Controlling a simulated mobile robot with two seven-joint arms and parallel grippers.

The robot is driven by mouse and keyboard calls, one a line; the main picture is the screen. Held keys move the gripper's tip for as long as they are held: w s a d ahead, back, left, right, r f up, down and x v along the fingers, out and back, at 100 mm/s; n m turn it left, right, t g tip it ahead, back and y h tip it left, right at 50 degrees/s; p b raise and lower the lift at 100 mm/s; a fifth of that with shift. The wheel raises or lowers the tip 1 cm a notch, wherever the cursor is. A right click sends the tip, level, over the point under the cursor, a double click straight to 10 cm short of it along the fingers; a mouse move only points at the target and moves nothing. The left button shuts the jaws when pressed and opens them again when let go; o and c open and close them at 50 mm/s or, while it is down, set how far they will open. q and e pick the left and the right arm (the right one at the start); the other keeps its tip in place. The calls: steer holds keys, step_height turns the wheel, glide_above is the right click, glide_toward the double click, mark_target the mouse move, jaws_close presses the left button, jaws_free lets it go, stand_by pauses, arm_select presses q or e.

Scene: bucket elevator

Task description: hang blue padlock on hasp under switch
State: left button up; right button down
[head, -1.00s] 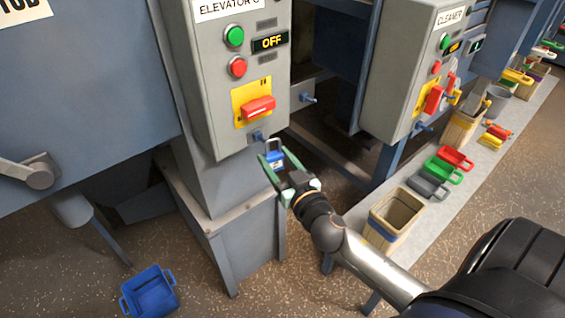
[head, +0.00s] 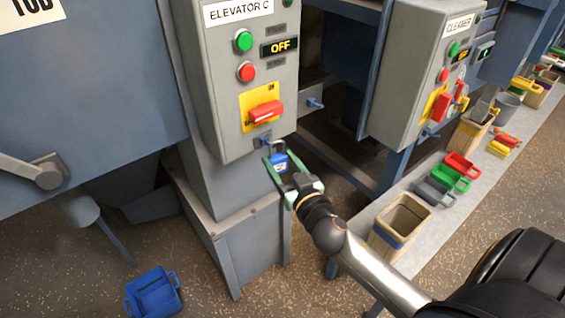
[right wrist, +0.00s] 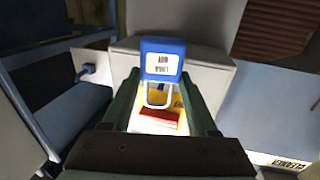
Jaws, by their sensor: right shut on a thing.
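My right gripper (head: 281,168) is shut on the blue padlock (head: 280,164), just below the front of the ELEVATOR C box. In the right wrist view the padlock (right wrist: 162,58) has a white label and sits between the fingertips. Its shackle (right wrist: 158,95) points toward the red switch handle (right wrist: 158,119). In the head view the red switch (head: 265,112) is on a yellow plate, under an OFF display. A small blue hasp (head: 264,139) is below it at the box's bottom edge. The shackle is close beside the hasp; I cannot tell whether it passes through. My left gripper is not in view.
A grey CLEANER box (head: 415,80) stands to the right. A bench (head: 450,215) there carries red, green and grey bins and an open tan container (head: 400,222). A blue bin (head: 152,294) lies on the floor at lower left. A blue knob (head: 315,103) projects beside the box.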

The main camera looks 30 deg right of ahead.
steer(key=shift+w+a, duration=0.15)
steer(key=shift+w, duration=1.25)
steer(key=shift+f+b, duration=0.7)
steer(key=shift+f, duration=0.1)
steer(key=shift+c, duration=0.5)
jaws_free()
steer(key=s, duration=1)
steer(key=shift+d+f+b, duration=0.3)
steer(key=shift+d+b, duration=0.1)
steer(key=shift+d, duration=0.05)
stand_by(0.5)
stand_by(0.4)
